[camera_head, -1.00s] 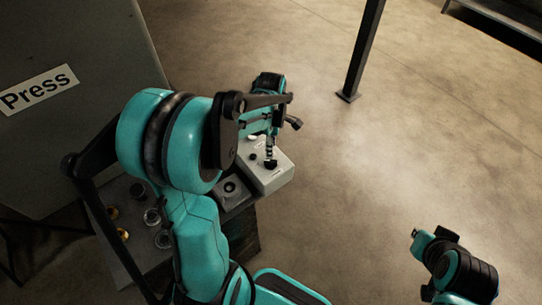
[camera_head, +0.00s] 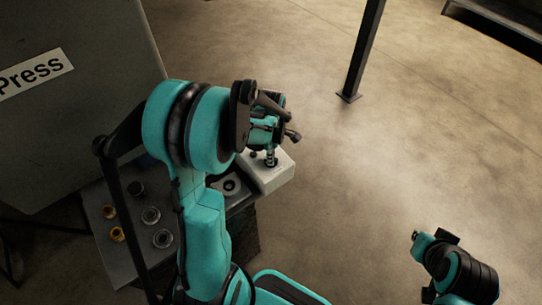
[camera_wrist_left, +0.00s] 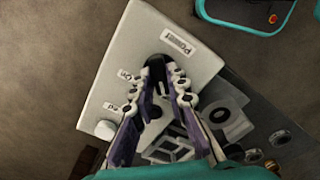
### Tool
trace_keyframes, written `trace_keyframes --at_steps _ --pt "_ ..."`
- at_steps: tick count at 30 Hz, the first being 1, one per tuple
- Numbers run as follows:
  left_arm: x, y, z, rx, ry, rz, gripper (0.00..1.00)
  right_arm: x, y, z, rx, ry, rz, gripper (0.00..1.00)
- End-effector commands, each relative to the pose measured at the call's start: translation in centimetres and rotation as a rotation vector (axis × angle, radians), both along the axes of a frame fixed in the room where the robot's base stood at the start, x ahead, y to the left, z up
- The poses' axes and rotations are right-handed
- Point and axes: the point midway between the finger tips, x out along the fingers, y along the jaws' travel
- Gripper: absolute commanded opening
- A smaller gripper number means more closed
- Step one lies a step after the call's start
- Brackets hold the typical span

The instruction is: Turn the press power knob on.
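The press control box (camera_wrist_left: 125,50) is pale, with a "Power" label (camera_wrist_left: 179,42) and a smaller label that seems to read "On" (camera_wrist_left: 126,76). In the left wrist view the fingers of my left gripper (camera_wrist_left: 159,72) reach down to the box face, tips close together around a dark knob (camera_wrist_left: 157,64). The fingertips hide much of the knob, so its angle and the grip are unclear. In the head view my left gripper (camera_head: 271,157) is over the box (camera_head: 271,179). My right gripper (camera_head: 417,242) is far from it at lower right, its fingers unclear.
A white round button (camera_wrist_left: 105,130) sits on the box near its corner. A grey bench (camera_head: 122,250) beside it bears several round metal parts. The large press cabinet (camera_head: 75,110) stands left. A dark post (camera_head: 361,55) stands behind. The floor at right is open.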

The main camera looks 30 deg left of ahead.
Motion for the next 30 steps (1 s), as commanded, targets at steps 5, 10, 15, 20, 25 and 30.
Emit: trace_keyframes --at_steps 5,10,15,20,25,30 --pt "0.0 0.0 0.0 0.0 0.0 -0.002 0.0 0.0 0.0 0.0 0.0 0.0 0.0 0.0" --pt "0.0 0.0 0.0 0.0 0.0 -0.029 0.0 0.0 0.0 -0.1 0.0 0.0 0.0 0.0" --pt "0.0 0.0 0.0 0.001 0.0 -0.106 0.0 0.0 0.0 -0.3 0.0 0.0 0.0 0.0" --pt "0.0 0.0 -0.1 0.001 0.0 -0.225 0.0 0.0 0.0 -0.5 0.0 0.0 0.0 0.0" --pt "0.0 0.0 -0.1 0.002 0.001 -0.383 0.0 0.0 0.0 -0.8 0.0 0.0 0.0 0.0" --pt "0.0 0.0 -0.1 0.002 0.0 -0.545 0.0 0.0 0.0 -1.1 0.0 0.0 0.0 0.0"
